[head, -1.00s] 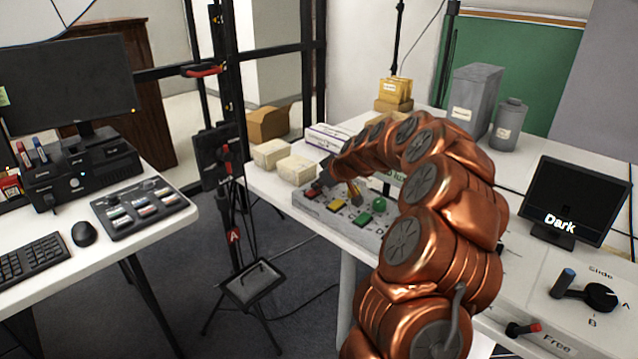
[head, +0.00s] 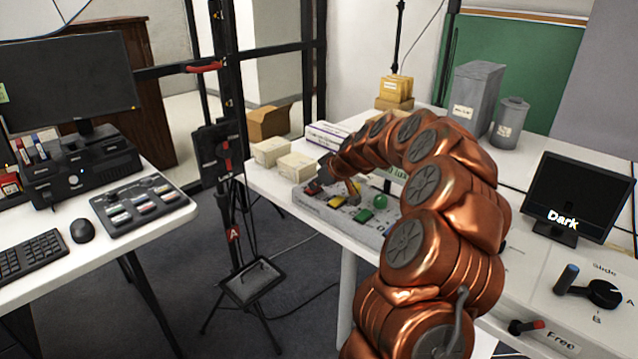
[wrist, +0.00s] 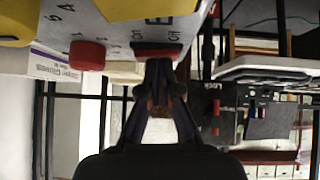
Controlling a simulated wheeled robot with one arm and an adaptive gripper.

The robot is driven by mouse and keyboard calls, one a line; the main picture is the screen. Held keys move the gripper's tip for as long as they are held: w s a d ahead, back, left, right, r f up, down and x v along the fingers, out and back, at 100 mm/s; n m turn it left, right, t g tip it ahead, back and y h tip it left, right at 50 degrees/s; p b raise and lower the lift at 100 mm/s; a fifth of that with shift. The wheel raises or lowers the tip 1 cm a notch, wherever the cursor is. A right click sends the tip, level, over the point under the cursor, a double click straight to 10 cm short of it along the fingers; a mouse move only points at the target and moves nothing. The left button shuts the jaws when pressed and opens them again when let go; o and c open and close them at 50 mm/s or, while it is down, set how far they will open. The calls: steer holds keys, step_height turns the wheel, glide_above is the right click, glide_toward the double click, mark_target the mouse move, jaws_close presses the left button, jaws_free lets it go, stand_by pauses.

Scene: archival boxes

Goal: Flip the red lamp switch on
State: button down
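In the wrist view, which looks upside down, a red switch (wrist: 157,48) with On and Off lettering beside it sits on the edge of a light grey control panel (wrist: 115,35). My gripper (wrist: 160,64) has its fingertips together right at this switch. Whether they touch it I cannot tell. A second red knob (wrist: 87,54) is beside it on the panel. In the head view, the panel (head: 312,202) lies on the white table with red, yellow and green controls. My gripper (head: 325,165) is at its far left end, partly hidden by my arm, which covers part of the panel.
A small screen (head: 567,195) at the right reads "Dark". Pale boxes (head: 296,167) stand behind the panel, and grey canisters (head: 510,122) at the back. A tablet stand (head: 250,283) and a desk with a monitor (head: 65,80) are left of the table.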

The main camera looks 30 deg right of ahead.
steer(key=shift+a+r, duration=0.1)
steer(key=shift+r, duration=0.1)
steer(key=shift+r, duration=0.35)
steer(key=r, duration=0.3)
steer(key=shift+s+a+r, duration=0.15)
steer(key=shift+s+r, duration=0.25)
steer(key=a+v, duration=0.1)
steer(key=v, duration=0.8)
steer(key=shift+d, duration=0.25)
steer(key=shift+s+f, duration=0.1)
steer(key=shift+s, duration=0.05)
